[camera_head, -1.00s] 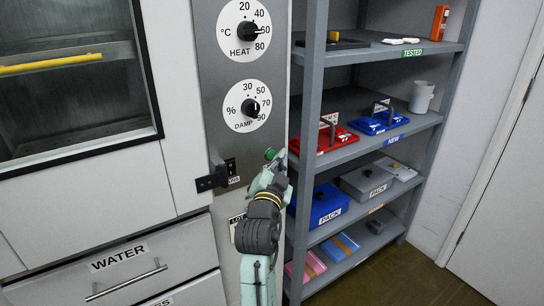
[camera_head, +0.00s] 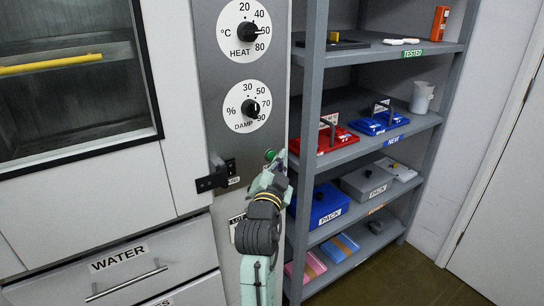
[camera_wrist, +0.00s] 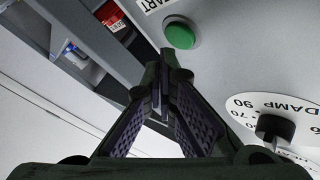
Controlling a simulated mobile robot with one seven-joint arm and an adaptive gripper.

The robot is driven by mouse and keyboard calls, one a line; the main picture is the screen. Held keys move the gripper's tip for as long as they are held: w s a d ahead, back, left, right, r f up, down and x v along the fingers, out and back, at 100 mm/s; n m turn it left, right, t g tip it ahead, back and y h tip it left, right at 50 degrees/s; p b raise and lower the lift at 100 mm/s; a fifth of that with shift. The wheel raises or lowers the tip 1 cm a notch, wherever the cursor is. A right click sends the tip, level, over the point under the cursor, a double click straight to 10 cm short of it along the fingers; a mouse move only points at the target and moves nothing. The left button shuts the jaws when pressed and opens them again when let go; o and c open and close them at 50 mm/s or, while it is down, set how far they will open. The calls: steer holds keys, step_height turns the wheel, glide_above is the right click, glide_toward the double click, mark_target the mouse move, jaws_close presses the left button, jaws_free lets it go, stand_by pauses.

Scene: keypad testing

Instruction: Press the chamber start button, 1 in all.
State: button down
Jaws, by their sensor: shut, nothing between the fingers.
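The green chamber start button (camera_head: 270,155) is on the grey control panel, below the DAMP dial. In the wrist view the round green button (camera_wrist: 180,33) sits under a partly cut-off label ending in "ART". My gripper (camera_head: 277,164) is shut and empty, just below and right of the button in the head view. In the wrist view my gripper's fingertips (camera_wrist: 165,60) are together and lie close beside the button in the picture. I cannot tell whether they touch the panel; they do not cover the button.
The HEAT dial (camera_head: 247,30) and DAMP dial (camera_head: 249,106) are above the button. A black latch (camera_head: 214,177) is to its left. A grey shelf rack (camera_head: 309,90) with red and blue boxes stands close on the right. WATER drawer (camera_head: 125,262) is lower left.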

steer(key=shift+w+a, duration=0.25)
steer(key=shift+w, duration=0.1)
steer(key=shift+w+a+b, duration=0.2)
steer(key=shift+w+b, duration=0.1)
steer(key=shift+b, duration=0.1)
stand_by(0.8)
steer(key=shift+s, duration=0.15)
steer(key=shift+s+d, duration=0.45)
steer(key=shift+s, duration=0.1)
steer(key=s+d, duration=0.1)
steer(key=s, duration=0.1)
steer(key=s+d, duration=0.2)
stand_by(0.5)
stand_by(0.5)
